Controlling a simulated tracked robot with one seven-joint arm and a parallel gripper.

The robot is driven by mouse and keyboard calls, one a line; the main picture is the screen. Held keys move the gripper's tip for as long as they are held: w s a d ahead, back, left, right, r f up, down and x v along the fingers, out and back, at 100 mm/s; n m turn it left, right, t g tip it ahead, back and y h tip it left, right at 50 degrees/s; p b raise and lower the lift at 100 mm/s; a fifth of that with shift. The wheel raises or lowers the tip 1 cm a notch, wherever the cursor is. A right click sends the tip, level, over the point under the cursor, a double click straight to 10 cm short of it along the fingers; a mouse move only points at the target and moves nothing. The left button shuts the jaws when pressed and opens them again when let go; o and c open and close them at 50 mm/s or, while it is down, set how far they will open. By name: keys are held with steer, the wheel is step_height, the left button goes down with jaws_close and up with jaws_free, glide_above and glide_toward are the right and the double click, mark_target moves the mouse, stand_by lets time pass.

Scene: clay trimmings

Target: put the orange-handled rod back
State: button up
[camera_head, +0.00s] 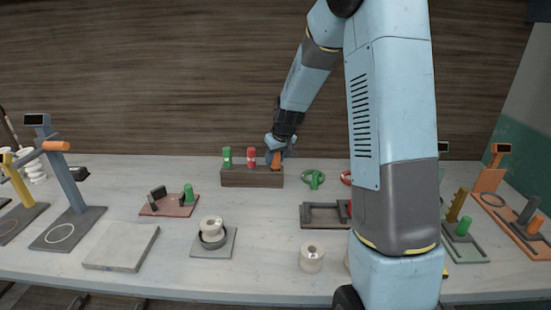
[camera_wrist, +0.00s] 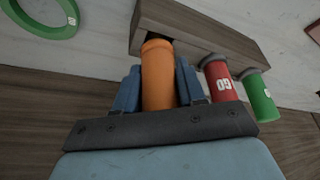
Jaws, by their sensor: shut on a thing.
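My gripper (camera_head: 279,150) is shut on the orange handle (camera_head: 276,161) of the rod at the right end of the wooden block (camera_head: 250,179). In the wrist view my gripper's fingers (camera_wrist: 159,78) flank the orange handle (camera_wrist: 158,88) on both sides. The block (camera_wrist: 205,32) lies beyond it, with a dark opening near the handle's far end. A red handle (camera_wrist: 222,85) marked with a number and a green handle (camera_wrist: 259,97) stand in the same block. The rod below the orange handle is hidden, so I cannot tell how deep it sits.
A green ring-shaped piece (camera_head: 314,179) and a red ring (camera_head: 346,177) lie right of the block. A dark fixture (camera_head: 322,215), a reddish plate (camera_head: 168,206) and white rolls (camera_head: 311,259) stand nearer the front. The table between them is clear in patches.

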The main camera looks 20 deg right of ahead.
steer(key=shift+f, duration=0.35)
steer(key=o, duration=1.2)
steer(key=shift+c, duration=0.2)
steer(key=shift+r, duration=0.3)
steer(key=v, duration=1.1)
steer(key=s+a+r+m, duration=0.1)
steer(key=s+r, duration=0.4)
steer(key=s, duration=0.3)
steer(key=s+a+r, duration=0.1)
steer(key=s+r, duration=0.4)
steer(key=s, duration=0.3)
steer(key=s+d+r+m+t+h, duration=0.1)
steer(key=s+m, duration=0.1)
steer(key=s, duration=1.5)
steer(key=shift+s, duration=0.4)
